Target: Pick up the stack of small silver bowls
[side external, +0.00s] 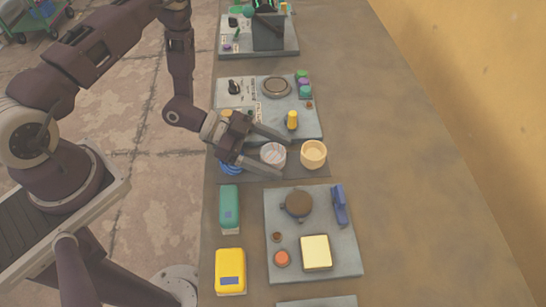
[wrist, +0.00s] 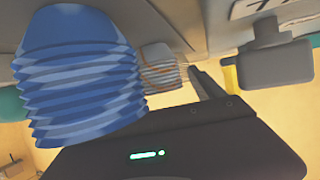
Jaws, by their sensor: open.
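The stack of small silver bowls (side external: 273,154) stands on the dark mat, between a blue stack (side external: 231,169) and a cream-yellow stack (side external: 313,154). My gripper (side external: 286,158) is open, with its fingers pointing right. In the side view, one finger passes above and one below the silver stack, which shows between them. I cannot tell whether the fingers touch it. In the wrist view the silver stack (wrist: 161,70) is behind the large ridged blue stack (wrist: 82,78). One finger (wrist: 205,84) shows just right of the silver stack. The other finger is hidden there.
A grey panel with a yellow knob (side external: 292,120) lies just beyond my gripper. Nearer are a green box (side external: 229,208), a yellow box (side external: 230,271) and a plate with a blue clamp-like part (side external: 340,205). The table's right side (side external: 420,170) is clear.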

